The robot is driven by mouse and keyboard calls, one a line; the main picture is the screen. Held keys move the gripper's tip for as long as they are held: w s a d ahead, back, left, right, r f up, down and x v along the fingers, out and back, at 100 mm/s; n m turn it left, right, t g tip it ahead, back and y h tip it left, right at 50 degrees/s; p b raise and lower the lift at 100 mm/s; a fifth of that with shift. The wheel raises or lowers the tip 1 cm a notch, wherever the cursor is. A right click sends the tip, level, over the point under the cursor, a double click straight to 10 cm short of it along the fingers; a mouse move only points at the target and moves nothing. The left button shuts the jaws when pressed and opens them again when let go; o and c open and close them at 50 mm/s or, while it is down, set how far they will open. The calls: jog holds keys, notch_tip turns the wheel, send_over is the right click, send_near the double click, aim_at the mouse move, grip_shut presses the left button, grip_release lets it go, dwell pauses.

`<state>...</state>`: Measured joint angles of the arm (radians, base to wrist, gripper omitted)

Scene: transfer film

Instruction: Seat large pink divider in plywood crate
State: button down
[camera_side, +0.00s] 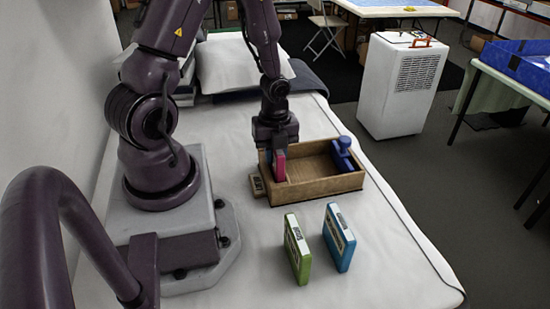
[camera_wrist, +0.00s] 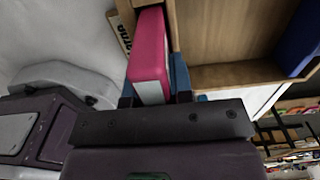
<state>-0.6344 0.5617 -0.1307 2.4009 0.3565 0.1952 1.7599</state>
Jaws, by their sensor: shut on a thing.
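The plywood crate (camera_side: 318,187) stands on the white table in the side view, and its wooden inside fills the upper right of the wrist view (camera_wrist: 222,74). The large pink divider (camera_side: 280,167) is upright at the crate's left end. It also shows in the wrist view (camera_wrist: 149,52), between the fingers. My gripper (camera_side: 276,150) is above the crate's left end, pointing down, shut on the pink divider. The divider's lower edge is hidden, so I cannot tell whether it touches the crate floor.
A blue piece (camera_side: 343,155) is in the crate's right end. A green box (camera_side: 297,250) and a light-blue box (camera_side: 339,238) stand upright in front of the crate. A small labelled block (camera_side: 257,186) is at the crate's left. The table front is otherwise clear.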

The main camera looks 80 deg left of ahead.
jog(key=shift+f, duration=0.7)
jog(key=shift+a+f, duration=0.1)
jog(key=shift+f, duration=0.55)
jog(key=c, duration=1.1)
grip_release()
jog(key=shift+a, duration=0.1)
jog(key=shift+o, duration=0.4)
jog(key=r, duration=1.3)
jog(key=shift+d+r, duration=0.2)
jog(key=shift+r, duration=0.05)
jog(key=s+d+r+n+t, duration=0.1)
jog(key=d+r+n+t, duration=0.1)
jog(key=d+r+n, duration=0.4)
jog(key=s+d+r+n+t, duration=0.2)
jog(key=d+r+n, duration=0.4)
jog(key=r+n, duration=0.5)
jog(key=shift+s+d+r+n+t, duration=0.2)
jog(key=shift+d+n+t, duration=0.2)
jog(key=shift+n+t, duration=0.3)
